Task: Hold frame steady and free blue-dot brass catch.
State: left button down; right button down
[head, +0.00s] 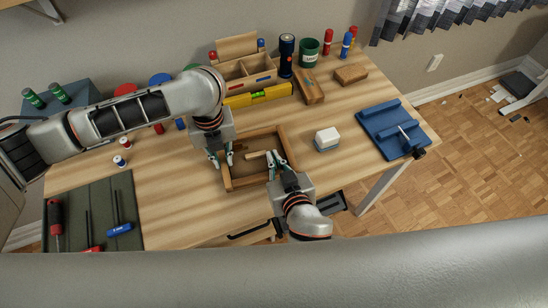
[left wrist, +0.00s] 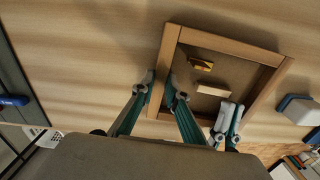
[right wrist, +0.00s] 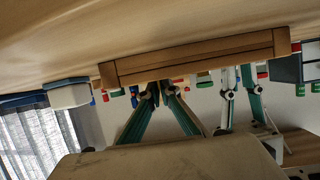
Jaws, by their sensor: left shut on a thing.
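The wooden frame (head: 229,185) lies on the desk with its brown inside facing up; its rails also show in the left wrist view (left wrist: 225,38). A brass catch (left wrist: 200,64) sits inside by the far rail; no blue dot can be made out. A pale wooden strip (left wrist: 213,91) lies near the middle. My left gripper (head: 220,160) is shut on the frame's left rail, one finger on each side (left wrist: 161,85). My right gripper (head: 275,156) is at the frame's right front, its fingertips parted by a narrow gap (left wrist: 228,107), with nothing seen between them.
A white-and-blue block (head: 327,139) stands right of the frame, and a blue tray (head: 377,130) lies farther right. A yellow level (head: 258,97) and a wooden organizer (head: 236,70) are behind. A dark mat (head: 75,215) with screwdrivers lies at the left front.

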jog(key=n+g+y, duration=0.1)
jog(key=n+y, duration=0.1)
jog(key=n+g+y, duration=0.1)
jog(key=n+y, duration=0.2)
jog(key=shift+g+y, duration=0.3)
jog(key=shift+g, duration=0.1)
pick_arm(q)
jog(key=shift+d, duration=0.1)
pick_arm(e)
jog(key=shift+a+r+n+g+y, duration=0.2)
jog(key=shift+n+g+y, duration=0.8)
jog(key=shift+n+g, duration=0.45)
jog(key=shift+a+r+n+g+y, duration=0.1)
jog(key=shift+a+n+g+y, duration=0.05)
jog(key=shift+n+g+y, duration=1.25)
jog(key=shift+d+f+n+g, duration=0.15)
jog(key=shift+n+g, duration=2.1)
jog(key=shift+n, duration=0.2)
jog(key=shift+d+n+g, duration=0.1)
jog(key=shift+n+g, duration=0.9)
jog(key=shift+g, duration=0.3)
jog(key=shift+f, duration=0.1)
jog(key=shift+d, duration=0.1)
jog(key=c, duration=2.3)
grip_release()
jog(key=shift+d, duration=0.1)
